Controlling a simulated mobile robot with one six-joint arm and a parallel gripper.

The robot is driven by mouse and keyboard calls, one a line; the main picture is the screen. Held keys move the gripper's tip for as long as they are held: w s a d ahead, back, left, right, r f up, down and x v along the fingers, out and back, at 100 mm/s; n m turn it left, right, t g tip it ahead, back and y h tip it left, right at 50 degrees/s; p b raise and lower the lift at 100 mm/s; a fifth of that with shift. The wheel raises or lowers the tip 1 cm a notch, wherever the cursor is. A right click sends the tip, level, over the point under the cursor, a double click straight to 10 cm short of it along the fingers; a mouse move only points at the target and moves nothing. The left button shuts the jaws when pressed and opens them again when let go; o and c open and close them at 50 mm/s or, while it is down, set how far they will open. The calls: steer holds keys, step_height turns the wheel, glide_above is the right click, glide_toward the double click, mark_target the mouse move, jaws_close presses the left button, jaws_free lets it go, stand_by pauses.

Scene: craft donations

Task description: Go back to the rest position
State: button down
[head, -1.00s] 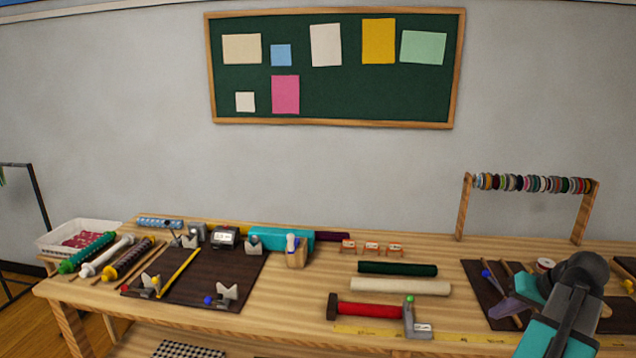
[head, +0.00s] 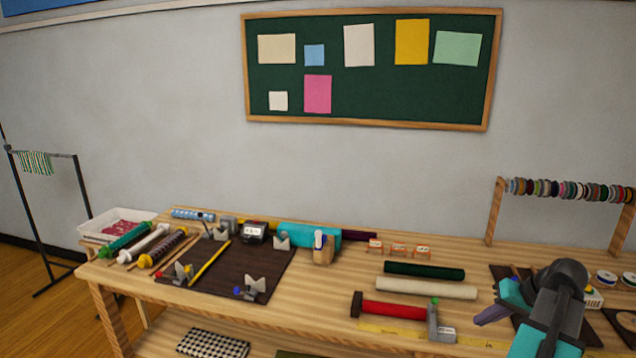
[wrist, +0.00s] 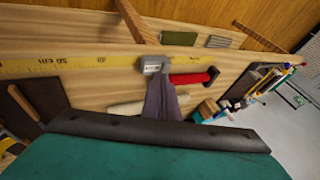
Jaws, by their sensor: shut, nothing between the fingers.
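My gripper (head: 480,321) shows at the lower right of the head view, its purple-grey fingers pointing left over the front right part of the wooden workbench (head: 350,270). My teal and dark grey arm is behind it and hides part of the bench. In the wrist view the fingers of my gripper (wrist: 160,95) are closed together, with nothing between them. They overlap the grey end bracket (wrist: 155,64) in that picture; I cannot tell the distance to it.
A red roll (head: 394,310) lies between end brackets beside a yellow measuring tape (head: 385,331). Green (head: 424,271) and cream (head: 426,288) rolls lie behind it. A dark mat (head: 235,268) with metal holders is on the left. A spool rack (head: 495,212) stands at the back right.

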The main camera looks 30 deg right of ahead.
steer(key=w+a+f+n+y, duration=0.2)
steer(key=w+a+f, duration=0.5)
steer(key=w+a, duration=0.1)
steer(key=w+a+f+n+g+y, duration=0.1)
steer(key=w+a+f+g, duration=0.1)
steer(key=a+f, duration=0.65)
steer(key=w+a+f+n+g+y, duration=0.1)
steer(key=w+a+f+n+g, duration=0.3)
steer(key=a, duration=0.7)
steer(key=w+a+f+m+y, duration=0.1)
steer(key=a+f, duration=0.6)
steer(key=a, duration=0.2)
steer(key=s+a+f+n+g+h, duration=0.1)
steer(key=s+a+f+g, duration=0.2)
steer(key=s+a+f, duration=0.35)
steer(key=s+a+f+n+g+h, duration=0.15)
steer(key=s+a+f, duration=0.25)
steer(key=a+f, duration=0.5)
steer(key=s+f+g+h, duration=0.1)
steer(key=s+f+h, duration=0.1)
steer(key=s, duration=0.3)
steer(key=s+a+f+h, duration=0.1)
steer(key=s+f+h, duration=0.1)
steer(key=s+f, duration=0.2)
steer(key=shift+s+a+f+g, duration=0.15)
steer(key=shift+s+f+g, duration=0.2)
steer(key=shift+s, duration=0.7)
